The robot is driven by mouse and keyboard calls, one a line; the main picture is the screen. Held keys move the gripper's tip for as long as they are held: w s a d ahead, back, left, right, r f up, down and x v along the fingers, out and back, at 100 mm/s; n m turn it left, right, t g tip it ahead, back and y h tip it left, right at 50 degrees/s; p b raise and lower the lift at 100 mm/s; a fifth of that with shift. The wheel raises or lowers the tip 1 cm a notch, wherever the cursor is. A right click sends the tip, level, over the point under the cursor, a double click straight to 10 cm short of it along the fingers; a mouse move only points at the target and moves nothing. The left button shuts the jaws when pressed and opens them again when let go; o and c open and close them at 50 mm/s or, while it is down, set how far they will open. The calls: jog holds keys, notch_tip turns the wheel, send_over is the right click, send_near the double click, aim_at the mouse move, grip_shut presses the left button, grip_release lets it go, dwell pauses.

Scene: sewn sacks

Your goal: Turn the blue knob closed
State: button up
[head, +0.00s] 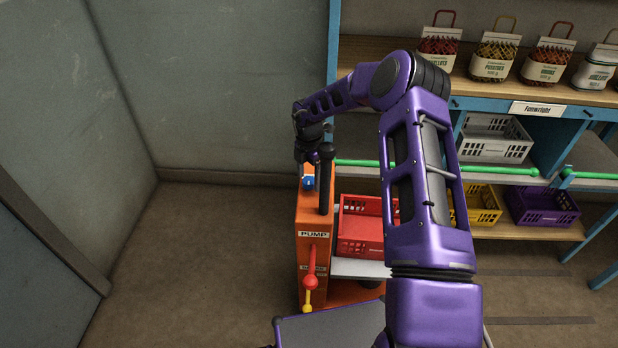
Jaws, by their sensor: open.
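The blue knob (308,183) sits on top of the orange pump cabinet (312,222), near its back left. Only a small part of it shows, with a light patch on it. My gripper (311,165) is directly above the knob and points down, very close to it. The dark fingers are small and partly hidden by my wrist, so I cannot tell whether they touch the knob or stand around it. My gripper is open. How far the knob is turned cannot be made out.
A dark upright post (326,180) stands on the cabinet close to my gripper's right. A red lever (311,282) is on the cabinet's front. A red crate (362,226) and shelving with a green rail (500,170) lie to the right. The floor at left is clear.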

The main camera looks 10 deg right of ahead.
aim_at(309, 180)
notch_tip(309, 180, up, 17)
dwell(0.4)
